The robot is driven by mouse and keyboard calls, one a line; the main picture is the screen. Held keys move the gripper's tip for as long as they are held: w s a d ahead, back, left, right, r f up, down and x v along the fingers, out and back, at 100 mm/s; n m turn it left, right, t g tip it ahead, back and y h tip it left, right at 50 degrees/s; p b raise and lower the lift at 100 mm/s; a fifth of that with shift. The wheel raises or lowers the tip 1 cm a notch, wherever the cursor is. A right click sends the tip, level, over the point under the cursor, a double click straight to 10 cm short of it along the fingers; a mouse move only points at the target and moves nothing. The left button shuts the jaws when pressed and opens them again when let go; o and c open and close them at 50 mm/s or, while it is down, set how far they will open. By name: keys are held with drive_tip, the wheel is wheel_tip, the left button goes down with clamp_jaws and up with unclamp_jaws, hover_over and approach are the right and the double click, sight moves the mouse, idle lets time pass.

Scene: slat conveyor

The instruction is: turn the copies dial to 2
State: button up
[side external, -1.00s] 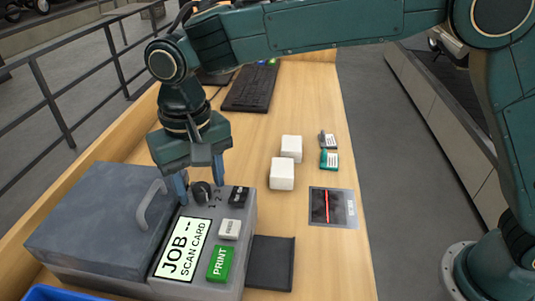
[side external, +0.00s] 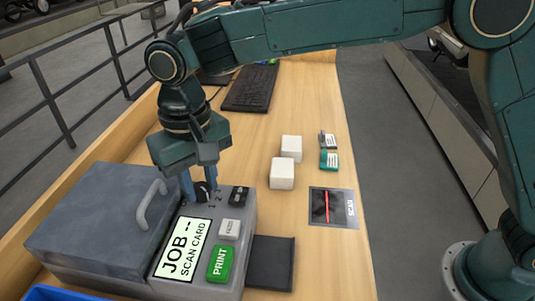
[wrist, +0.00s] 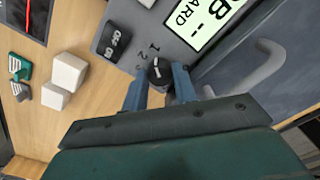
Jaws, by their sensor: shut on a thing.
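The copies dial (side external: 202,192) is a small black knob on the grey printer's top panel, with digits 1, 2 and 3 beside it. It also shows in the wrist view (wrist: 159,72), where its white pointer mark seems to point near the 1; the exact setting is hard to read. My gripper (side external: 199,188) points down with its blue fingers on both sides of the dial, shut on it. In the wrist view my gripper (wrist: 160,86) has one finger on each side of the knob. The fingers partly hide the dial in the side view.
The panel has a screen reading "JOB -- SCAN CARD" (side external: 181,248), a green PRINT button (side external: 220,264), a white button (side external: 229,229) and a black switch (side external: 238,196). A lid handle (side external: 151,205) rises close left. White blocks (side external: 282,173) and a scan pad (side external: 347,207) lie right.

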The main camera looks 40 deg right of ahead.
sight(201, 186)
drive_tip(key=n, duration=0.6)
drive_tip(key=shift+n, duration=0.4)
idle(0.3)
drive_tip(key=o, duration=1)
drive_tip(key=shift+r, duration=0.15)
wheel_tip(201, 186, up, 14)
drive_tip(key=shift+f, duration=0.25)
